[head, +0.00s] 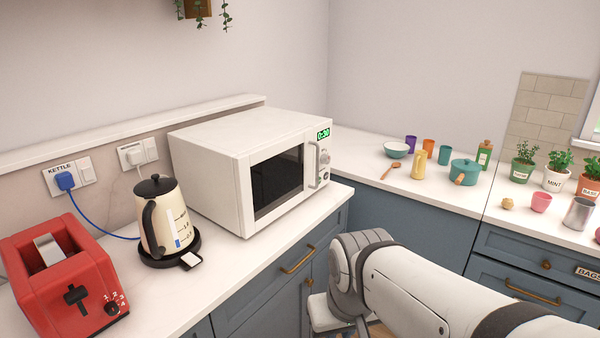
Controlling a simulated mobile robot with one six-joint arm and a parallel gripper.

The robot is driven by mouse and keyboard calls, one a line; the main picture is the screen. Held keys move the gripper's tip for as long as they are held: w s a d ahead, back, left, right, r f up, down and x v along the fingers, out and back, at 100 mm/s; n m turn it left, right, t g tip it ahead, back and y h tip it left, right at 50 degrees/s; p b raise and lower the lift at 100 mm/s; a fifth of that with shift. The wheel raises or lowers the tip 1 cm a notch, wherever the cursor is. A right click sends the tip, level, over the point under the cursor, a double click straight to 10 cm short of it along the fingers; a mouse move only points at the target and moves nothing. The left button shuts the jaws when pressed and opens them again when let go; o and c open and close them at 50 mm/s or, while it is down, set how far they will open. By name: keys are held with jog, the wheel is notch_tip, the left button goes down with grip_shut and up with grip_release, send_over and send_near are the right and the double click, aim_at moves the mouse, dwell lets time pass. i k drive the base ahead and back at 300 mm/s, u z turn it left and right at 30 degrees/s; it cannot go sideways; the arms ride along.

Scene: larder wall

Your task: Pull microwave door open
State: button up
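The white microwave (215,155) stands on the left counter, with its front turned to the right. Its dark-windowed door (277,182) looks closed, flush with the body. A light upright door handle (314,166) sits at the door's right side, beside the control panel. The green display (323,134) is lit above a round knob (324,156). My arm comes in from the lower right and bends down in front of the counter, below and apart from the handle. The fingers of my gripper do not show, and nothing touches the door.
A cream kettle (165,215) on its base and a red toaster (62,282) stand left of the microwave. A blue cord runs to the wall socket. Bowl (396,150), cups, teal pot (465,172) and plants stand on the right counter. Counter space before the microwave is clear.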

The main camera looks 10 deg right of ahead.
aim_at(272, 178)
jog(key=u, duration=0.15)
jog(key=i, duration=0.85)
jog(key=z, duration=0.05)
